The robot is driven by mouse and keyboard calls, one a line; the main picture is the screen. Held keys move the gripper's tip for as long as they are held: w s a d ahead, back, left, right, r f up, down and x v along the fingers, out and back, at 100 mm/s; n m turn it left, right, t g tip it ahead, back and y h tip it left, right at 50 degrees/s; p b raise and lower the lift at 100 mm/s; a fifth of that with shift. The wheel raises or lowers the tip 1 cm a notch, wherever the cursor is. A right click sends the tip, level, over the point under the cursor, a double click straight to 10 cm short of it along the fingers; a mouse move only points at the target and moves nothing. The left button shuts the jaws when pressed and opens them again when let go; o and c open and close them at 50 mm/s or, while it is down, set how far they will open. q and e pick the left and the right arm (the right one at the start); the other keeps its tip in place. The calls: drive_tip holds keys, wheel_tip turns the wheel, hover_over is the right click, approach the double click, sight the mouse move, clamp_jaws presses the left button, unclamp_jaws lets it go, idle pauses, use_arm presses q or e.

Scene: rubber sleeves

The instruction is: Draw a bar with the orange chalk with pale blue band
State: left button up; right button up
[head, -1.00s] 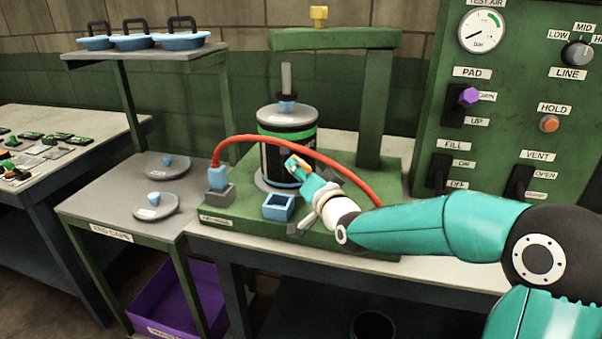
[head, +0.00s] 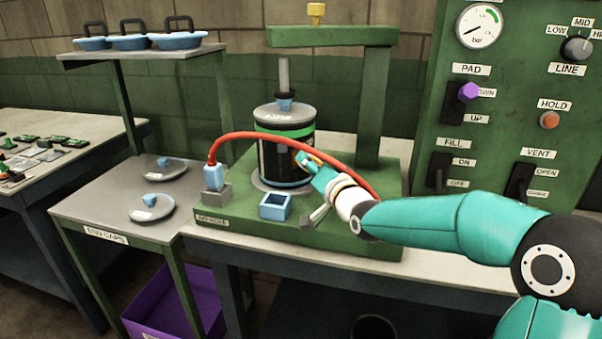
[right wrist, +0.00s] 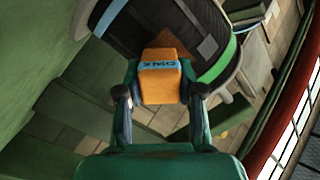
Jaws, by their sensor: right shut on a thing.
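The orange chalk with its pale blue band (right wrist: 160,70) is between the two fingers of my right gripper (right wrist: 160,98) in the right wrist view. Its darker tip points at the black rubber sleeve (right wrist: 135,25); I cannot tell whether it touches. In the head view the sleeve (head: 271,158) stands upright on the green press, with a green band near its top and a grey lid. My right gripper (head: 310,162) is in front of the sleeve's right side, shut on the chalk, which is small there. My left gripper is out of view.
A red hose (head: 285,136) arches close in front of the sleeve, by my right gripper. A blue square holder (head: 276,206) stands in front. End caps (head: 146,208) lie on the left stand. A green control panel (head: 522,120) rises at the right.

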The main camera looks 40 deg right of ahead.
sight(290, 159)
drive_tip(key=shift+s+d, duration=0.1)
drive_tip(key=shift+d, duration=0.25)
drive_tip(key=shift+b, duration=0.5)
drive_tip(key=shift+w+a+b, duration=0.25)
drive_tip(key=shift+a+b, duration=0.05)
drive_tip(key=shift+a, duration=0.45)
drive_tip(key=shift+w+a, duration=0.2)
drive_tip(key=shift+a, duration=1.05)
drive_tip(key=shift+s+a+b, duration=0.1)
drive_tip(key=shift+s+b, duration=0.15)
drive_tip(key=shift+b, duration=0.1)
drive_tip(key=s, duration=0.1)
drive_tip(key=s+b, duration=0.1)
drive_tip(key=s, duration=0.1)
drive_tip(key=shift+s+a+b, duration=0.25)
drive_tip(key=shift+b, duration=0.05)
drive_tip(key=shift+s+a+b, duration=0.1)
drive_tip(key=shift+s+b, duration=0.2)
drive_tip(key=shift+s, duration=0.6)
